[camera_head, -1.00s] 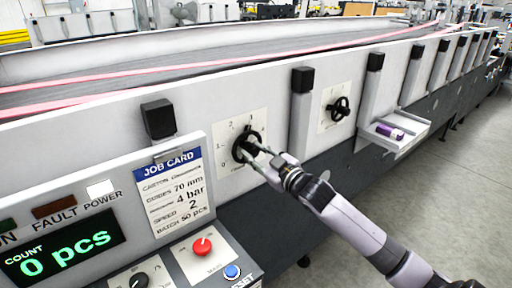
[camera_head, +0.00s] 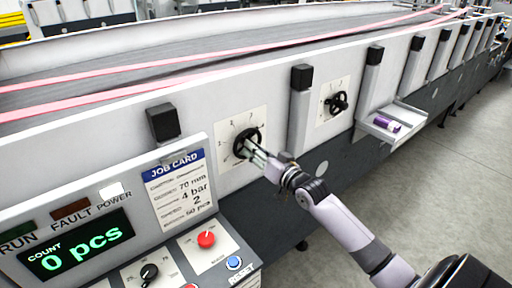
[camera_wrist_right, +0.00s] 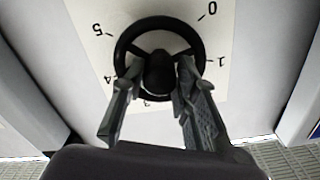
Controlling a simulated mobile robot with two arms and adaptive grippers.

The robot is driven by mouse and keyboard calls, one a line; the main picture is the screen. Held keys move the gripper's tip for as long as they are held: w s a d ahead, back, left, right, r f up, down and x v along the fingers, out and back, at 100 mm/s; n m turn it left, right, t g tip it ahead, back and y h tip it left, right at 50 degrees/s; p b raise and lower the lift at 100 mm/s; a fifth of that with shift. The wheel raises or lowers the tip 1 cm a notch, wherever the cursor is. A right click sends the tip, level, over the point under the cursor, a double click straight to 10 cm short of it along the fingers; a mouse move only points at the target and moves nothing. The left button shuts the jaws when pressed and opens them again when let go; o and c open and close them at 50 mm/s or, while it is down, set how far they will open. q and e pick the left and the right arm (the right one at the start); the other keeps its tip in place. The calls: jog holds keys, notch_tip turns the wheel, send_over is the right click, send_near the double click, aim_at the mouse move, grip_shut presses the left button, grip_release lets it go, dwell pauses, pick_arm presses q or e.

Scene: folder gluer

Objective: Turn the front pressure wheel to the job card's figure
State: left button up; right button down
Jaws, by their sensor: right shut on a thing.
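The near black pressure wheel (camera_head: 238,137) sits on a white scale plate (camera_head: 261,117) on the machine's side. My right gripper (camera_head: 254,147) reaches it from the lower right and is shut on it. In the right wrist view the wheel's ring (camera_wrist_right: 160,24) shows with its dark hub, and my gripper's fingers (camera_wrist_right: 158,78) are at its lower side. Figures 0, 1, 3, 4 and 5 show around it; the 2 is hidden by a finger. I cannot make out a pointer. The job card (camera_head: 181,187) reads 70 mm, 4 bar and 2. My left gripper is not in view.
A second black wheel (camera_head: 337,103) is farther along the side, past a grey post (camera_head: 300,110). A small tray (camera_head: 404,117) with a purple item (camera_head: 386,124) juts out beyond it. The panel below the card has a red button (camera_head: 206,239), a blue button (camera_head: 234,263) and a black knob (camera_head: 149,272).

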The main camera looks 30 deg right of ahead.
jog(key=shift+f+m, duration=0.25)
jog(key=shift+m, duration=0.35)
jog(key=shift+a, duration=0.1)
jog(key=c, duration=1.7)
grip_release()
jog(key=o, duration=0.5)
jog(key=shift+r, duration=0.2)
jog(key=shift+c, duration=0.2)
jog(key=shift+s, duration=0.1)
jog(key=s+d, duration=0.1)
jog(key=s, duration=1.1)
jog(key=shift+w, duration=0.1)
